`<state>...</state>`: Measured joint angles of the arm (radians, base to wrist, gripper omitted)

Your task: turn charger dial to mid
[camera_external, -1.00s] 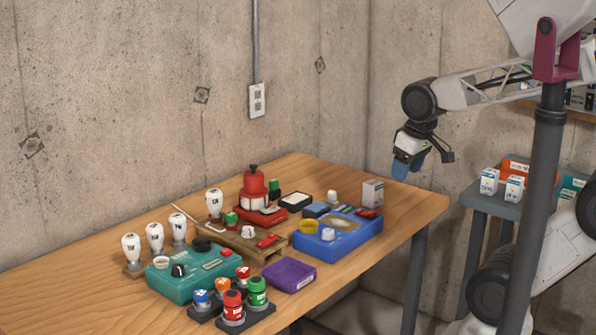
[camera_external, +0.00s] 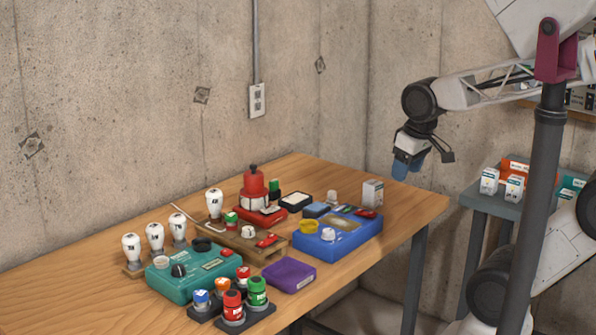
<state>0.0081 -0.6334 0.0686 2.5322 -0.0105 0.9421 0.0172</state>
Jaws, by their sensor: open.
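A teal box (camera_external: 200,281) with a black dial (camera_external: 179,271) stands at the front left of the wooden table. A blue box (camera_external: 355,243) with a white knob (camera_external: 328,234) and a yellow round part stands at the right. I cannot tell which of the two is the charger, and the dial markings are too small to read. My gripper (camera_external: 407,170) is open and empty, pointing down above the table's far right corner. It is well apart from both boxes.
Several white bulbs (camera_external: 155,237) stand behind the teal box. Red and green jars (camera_external: 257,291) stand in front of it. A purple box (camera_external: 289,275), a wooden stand (camera_external: 247,242) and a red device (camera_external: 263,215) fill the middle. The table (camera_external: 75,292) is clear at the left.

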